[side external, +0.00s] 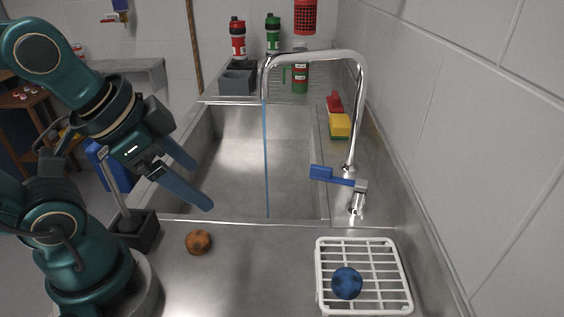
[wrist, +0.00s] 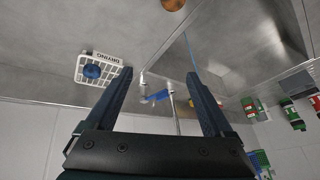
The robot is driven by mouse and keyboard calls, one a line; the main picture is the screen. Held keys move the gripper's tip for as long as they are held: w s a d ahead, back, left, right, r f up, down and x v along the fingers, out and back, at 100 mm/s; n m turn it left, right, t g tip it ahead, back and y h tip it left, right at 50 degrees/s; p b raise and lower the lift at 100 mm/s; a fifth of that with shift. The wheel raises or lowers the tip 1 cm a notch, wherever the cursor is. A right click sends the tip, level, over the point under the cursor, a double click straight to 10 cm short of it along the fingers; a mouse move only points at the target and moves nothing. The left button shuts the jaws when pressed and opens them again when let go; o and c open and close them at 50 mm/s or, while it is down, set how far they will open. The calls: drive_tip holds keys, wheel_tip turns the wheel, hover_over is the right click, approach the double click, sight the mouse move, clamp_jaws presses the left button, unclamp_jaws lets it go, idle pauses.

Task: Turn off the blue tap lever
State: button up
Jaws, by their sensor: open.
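The blue tap lever (side external: 331,176) sticks out to the left from the base of the chrome tap (side external: 358,120). A thin blue stream of water (side external: 266,150) runs from the spout down into the sink. My gripper (side external: 204,185) is open and empty over the left side of the sink, well to the left of the lever. In the wrist view the lever (wrist: 158,96) shows between the two spread fingers of my gripper (wrist: 160,72), apart from them and farther off. Nothing hides the lever in the side view.
A white drying rack (side external: 364,300) with a blue ball (side external: 347,283) stands at the front right. A brown ball (side external: 198,242) lies on the counter at the front. A yellow and green sponge (side external: 339,126) and a red item (side external: 334,101) sit behind the tap. Bottles (side external: 272,35) stand at the back.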

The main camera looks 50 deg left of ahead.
drive_tip(key=w+r+m, duration=0.5)
drive_tip(key=w+m, duration=0.1)
drive_tip(key=m, duration=0.4)
drive_tip(key=m+g+y, duration=0.2)
drive_tip(key=m, duration=1.5)
hover_over(321, 167)
drive_tip(key=s+d, duration=0.1)
drive_tip(key=s, duration=0.1)
wheel_tip(321, 167, down, 10)
drive_tip(key=shift+w+r, duration=0.1)
drive_tip(key=shift+r, duration=0.1)
drive_tip(key=shift+x, duration=2)
clamp_jaws()
